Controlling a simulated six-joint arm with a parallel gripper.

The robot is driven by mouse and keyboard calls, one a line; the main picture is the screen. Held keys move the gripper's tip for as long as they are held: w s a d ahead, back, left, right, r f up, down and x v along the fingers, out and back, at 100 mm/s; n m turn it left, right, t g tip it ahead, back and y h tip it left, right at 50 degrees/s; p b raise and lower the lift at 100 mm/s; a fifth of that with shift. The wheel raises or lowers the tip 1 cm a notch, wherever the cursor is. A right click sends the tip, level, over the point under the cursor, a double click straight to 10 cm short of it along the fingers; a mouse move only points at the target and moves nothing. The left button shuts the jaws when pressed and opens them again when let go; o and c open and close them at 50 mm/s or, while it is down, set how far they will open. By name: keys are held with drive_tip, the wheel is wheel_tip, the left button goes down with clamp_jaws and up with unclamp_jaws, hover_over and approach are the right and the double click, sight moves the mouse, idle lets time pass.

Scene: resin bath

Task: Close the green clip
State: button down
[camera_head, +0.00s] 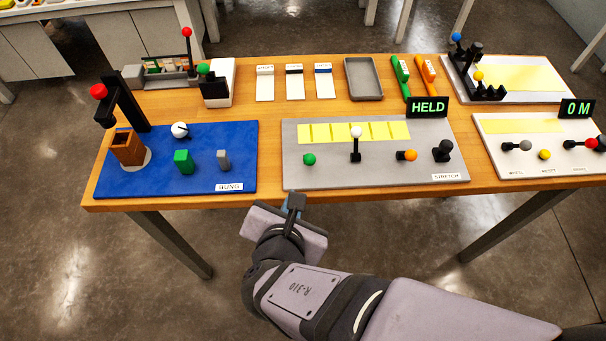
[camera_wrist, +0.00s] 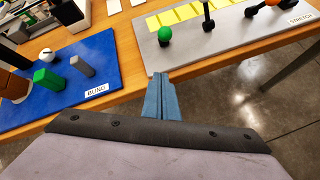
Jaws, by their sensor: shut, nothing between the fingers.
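The green clip (camera_head: 401,76) is a long narrow piece with a pale label, lying at the back of the wooden table beside a similar orange clip (camera_head: 427,75). I cannot tell from here whether it is open or closed. My gripper (camera_head: 295,199) is at the table's front edge, in front of the grey stretch board, well apart from the clip. In the wrist view my gripper's blue fingers (camera_wrist: 161,88) are together with nothing between them. The green clip is not in the wrist view.
A blue board (camera_head: 130,184) with blocks is at left. A grey tray (camera_head: 363,79) sits left of the clip. White boards are at right.

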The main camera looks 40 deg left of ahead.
sight(309, 160)
drive_tip(key=shift+w+a+f+p, duration=0.1)
drive_tip(key=shift+w+a+p, duration=0.25)
drive_tip(key=shift+w, duration=0.6)
drive_tip(key=shift+w+a+p, duration=0.3)
drive_tip(key=shift+w+a, duration=0.2)
drive_tip(key=shift+w, duration=0.45)
drive_tip(key=shift+w+a+f+p, duration=0.1)
drive_tip(key=shift+w+a+p, duration=0.25)
drive_tip(key=shift+w, duration=0.6)
